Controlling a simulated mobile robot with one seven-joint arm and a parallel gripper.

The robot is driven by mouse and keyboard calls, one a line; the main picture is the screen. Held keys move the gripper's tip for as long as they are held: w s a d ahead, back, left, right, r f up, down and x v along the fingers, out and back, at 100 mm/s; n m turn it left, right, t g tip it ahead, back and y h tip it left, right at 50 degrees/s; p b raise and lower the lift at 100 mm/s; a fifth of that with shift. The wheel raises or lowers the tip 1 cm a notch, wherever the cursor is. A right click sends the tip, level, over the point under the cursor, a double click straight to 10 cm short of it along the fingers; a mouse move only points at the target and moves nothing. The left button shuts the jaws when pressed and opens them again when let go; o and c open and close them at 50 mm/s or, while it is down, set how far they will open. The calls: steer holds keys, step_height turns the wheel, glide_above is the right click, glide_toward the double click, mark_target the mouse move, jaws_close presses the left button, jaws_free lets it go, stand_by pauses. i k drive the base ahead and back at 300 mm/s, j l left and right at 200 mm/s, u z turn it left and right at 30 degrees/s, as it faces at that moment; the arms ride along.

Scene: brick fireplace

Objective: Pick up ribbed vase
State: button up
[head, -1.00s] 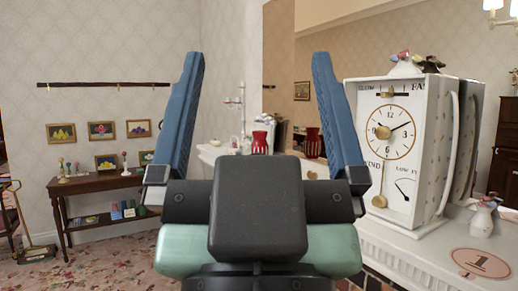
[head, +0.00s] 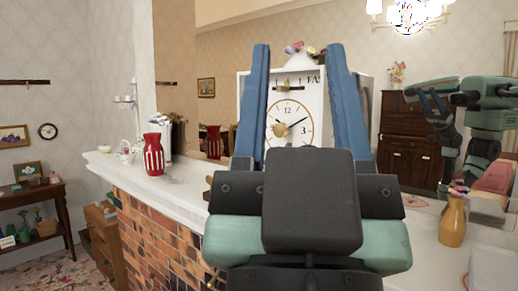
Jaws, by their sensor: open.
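A red vase with white vertical stripes (head: 153,155), the likeliest ribbed vase, stands upright on the white mantel (head: 168,185), left of my gripper. I cannot tell whether its stripes are raised ribs. An orange-tan vase (head: 452,222) with small flowers in its mouth stands on the mantel at the right. My gripper (head: 298,48) is open and empty, its two blue fingers pointing up in front of the clock. It is apart from both vases.
A large white clock (head: 289,118) stands on the mantel behind my fingers. A mirror behind the mantel reflects the room, the red vase and my robot (head: 480,125). White ornaments (head: 126,150) stand left of the red vase. The brick fireplace (head: 165,235) is below.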

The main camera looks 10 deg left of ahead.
mark_target(154, 156)
steer(key=i+j+z, duration=0.1)
steer(key=j, duration=0.3)
steer(key=i+j+z, duration=0.1)
steer(key=j, duration=0.35)
steer(key=i+j+z, duration=0.15)
steer(key=j, duration=0.25)
steer(key=i+j+z, duration=0.1)
steer(key=j, duration=0.35)
steer(key=i+j+z, duration=0.1)
steer(key=j, duration=0.35)
steer(key=i+j, duration=0.15)
steer(key=j, duration=0.2)
steer(key=i+j, duration=0.1)
steer(key=j, duration=0.25)
steer(key=i+j, duration=0.15)
steer(key=j, duration=0.25)
steer(key=i+j, duration=0.15)
steer(key=j, duration=0.2)
steer(key=i+j, duration=0.15)
steer(key=j, duration=0.2)
steer(key=i+j, duration=0.1)
steer(key=j, duration=0.25)
steer(key=i+j, duration=0.2)
steer(key=i+z, duration=0.05)
steer(key=i, duration=0.05)
